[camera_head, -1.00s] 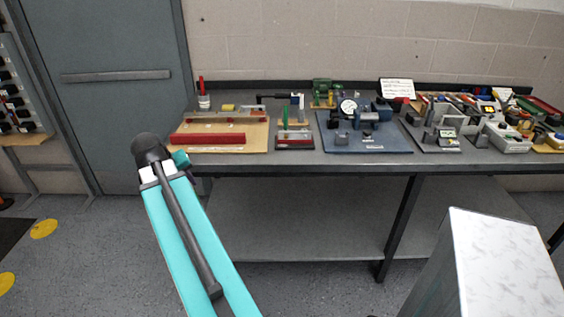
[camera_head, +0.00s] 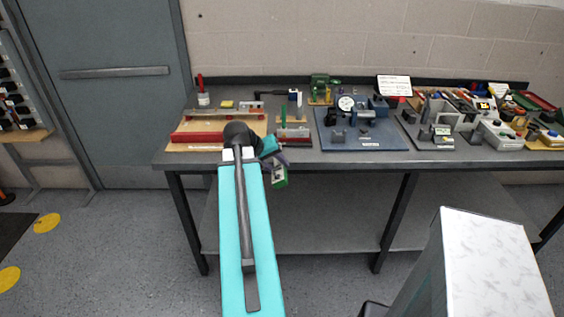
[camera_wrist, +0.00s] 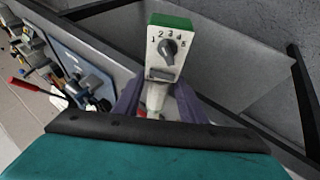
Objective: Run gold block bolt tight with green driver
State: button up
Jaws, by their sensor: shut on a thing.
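My gripper (camera_head: 272,158) is in front of the bench's near edge, to the left of the bench's middle. It is shut on a white-faced tool with a green end, which I take as the green driver (camera_head: 279,178). In the wrist view the driver (camera_wrist: 168,50) sticks out past the purple-grey fingers (camera_wrist: 157,100). Its face shows a dial with numbers 1 to 5, and a red and white part lies between the fingers. The gold block and its bolt cannot be told apart among the small parts on the bench.
The grey bench (camera_head: 330,164) carries a wooden board with a red bar (camera_head: 195,137), a blue plate (camera_head: 368,143) with a gauge, and a crowded right end. A green machine (camera_head: 320,86) stands at the back. A white-topped cabinet (camera_head: 490,260) stands at front right. Floor shows at left.

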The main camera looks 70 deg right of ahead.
jog(key=shift+s+d+r, duration=0.1)
jog(key=shift+s+d, duration=0.1)
jog(key=shift+s, duration=0.3)
jog(key=shift+s+d, duration=0.15)
jog(key=shift+s, duration=0.35)
jog(key=shift+a, duration=0.15)
jog(key=shift+w+d, duration=0.3)
jog(key=shift+d, duration=0.5)
jog(key=shift+w+d, duration=0.35)
jog(key=shift+d, duration=0.5)
jog(key=shift+w+d, duration=0.3)
jog(key=shift+d, duration=0.5)
